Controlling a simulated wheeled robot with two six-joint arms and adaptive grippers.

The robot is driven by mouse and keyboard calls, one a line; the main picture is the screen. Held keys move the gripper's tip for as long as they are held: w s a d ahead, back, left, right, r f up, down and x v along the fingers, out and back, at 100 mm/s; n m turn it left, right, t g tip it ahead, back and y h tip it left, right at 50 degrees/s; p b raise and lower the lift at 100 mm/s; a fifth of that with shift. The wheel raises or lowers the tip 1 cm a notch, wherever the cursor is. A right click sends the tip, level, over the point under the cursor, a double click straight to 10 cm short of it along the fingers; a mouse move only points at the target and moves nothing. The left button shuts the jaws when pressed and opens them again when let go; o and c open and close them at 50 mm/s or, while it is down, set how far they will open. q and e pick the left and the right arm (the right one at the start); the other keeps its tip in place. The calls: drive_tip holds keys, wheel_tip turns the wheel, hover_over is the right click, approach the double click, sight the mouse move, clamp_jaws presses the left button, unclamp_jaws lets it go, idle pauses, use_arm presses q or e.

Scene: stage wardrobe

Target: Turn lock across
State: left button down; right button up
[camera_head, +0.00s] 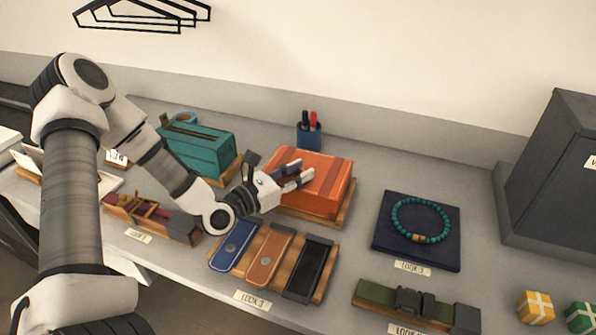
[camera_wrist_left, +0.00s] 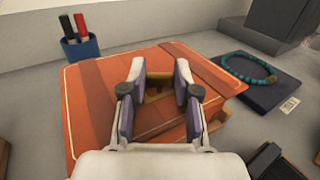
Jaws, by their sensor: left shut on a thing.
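An orange case (camera_head: 318,178) with darker straps lies on a wooden board (camera_head: 346,210) at the middle of the counter. In the left wrist view the orange case (camera_wrist_left: 95,105) fills the middle. My left gripper (camera_head: 297,172) reaches over the case from the left. Its fingers (camera_wrist_left: 160,75) stand apart on either side of a brass-brown fitting (camera_wrist_left: 158,86), which looks like the lock, and are shut on it. The fingers hide part of this fitting, so its exact turn cannot be told. My right gripper is not in view.
A blue cup of pens (camera_head: 309,137) stands behind the case. A teal case (camera_head: 200,150) is at left, belts (camera_head: 265,262) are in front, and a bead necklace on a navy pad (camera_head: 384,245) is at right. A dark grey box (camera_head: 550,170) stands far right.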

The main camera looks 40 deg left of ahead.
use_arm(q)
drive_tip(key=c, duration=0.8)
unclamp_jaws()
drive_tip(key=shift+f, duration=0.1)
drive_tip(key=shift+c, duration=0.2)
wheel_tip(320, 180, up, 10)
